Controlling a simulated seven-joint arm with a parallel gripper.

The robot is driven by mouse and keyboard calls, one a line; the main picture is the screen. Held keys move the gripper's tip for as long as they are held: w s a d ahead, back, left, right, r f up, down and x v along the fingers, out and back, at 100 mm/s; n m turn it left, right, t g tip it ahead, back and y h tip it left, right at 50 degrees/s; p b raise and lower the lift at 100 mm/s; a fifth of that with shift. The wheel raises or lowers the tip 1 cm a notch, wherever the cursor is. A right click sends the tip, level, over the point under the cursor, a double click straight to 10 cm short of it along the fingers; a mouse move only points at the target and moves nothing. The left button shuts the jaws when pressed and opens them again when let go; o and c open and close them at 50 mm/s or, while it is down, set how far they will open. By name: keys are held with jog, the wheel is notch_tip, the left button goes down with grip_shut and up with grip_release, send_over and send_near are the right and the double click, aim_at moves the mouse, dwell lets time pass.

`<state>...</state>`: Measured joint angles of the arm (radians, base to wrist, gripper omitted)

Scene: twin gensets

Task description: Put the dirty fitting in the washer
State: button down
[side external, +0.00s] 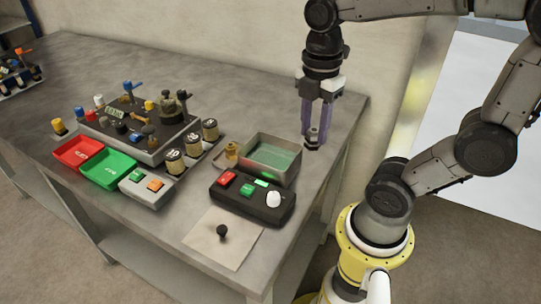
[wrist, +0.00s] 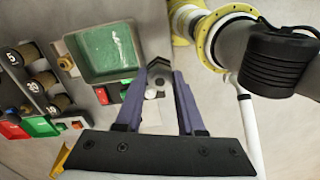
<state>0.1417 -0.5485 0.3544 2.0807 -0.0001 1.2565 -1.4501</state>
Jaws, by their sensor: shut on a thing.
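My gripper (side external: 316,128) is shut on a small grey metal fitting (side external: 313,137), held upright to the right of the washer and apart from it. In the wrist view the fitting (wrist: 154,84) shows between the fingertips of my gripper (wrist: 162,84); I cannot tell whether it is dirty. The washer is an open grey tank (side external: 294,175) with green liquid (side external: 273,158); its tank (wrist: 137,45) lies left of the fingertips in the wrist view.
A black control box (side external: 240,208) with red and green buttons and a white knob sits before the tank. A brass piece (side external: 231,152) stands at its left. Red (side external: 64,155) and green (side external: 103,176) trays and a genset panel (side external: 150,152) lie further left.

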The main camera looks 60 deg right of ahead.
jog(key=w+f, duration=0.2)
jog(key=w, duration=0.1)
jog(key=w+d+f, duration=0.1)
jog(key=w+f, duration=0.4)
jog(key=w, duration=0.2)
jog(key=shift+d+f, duration=0.15)
jog(key=shift+f, duration=0.15)
jog(key=shift+w+f, duration=0.15)
jog(key=shift+f, duration=0.85)
jog(key=shift+w+f, duration=0.15)
jog(key=shift+f, duration=0.85)
jog(key=shift+f, duration=0.15)
jog(key=c, duration=0.5)
grip_release()
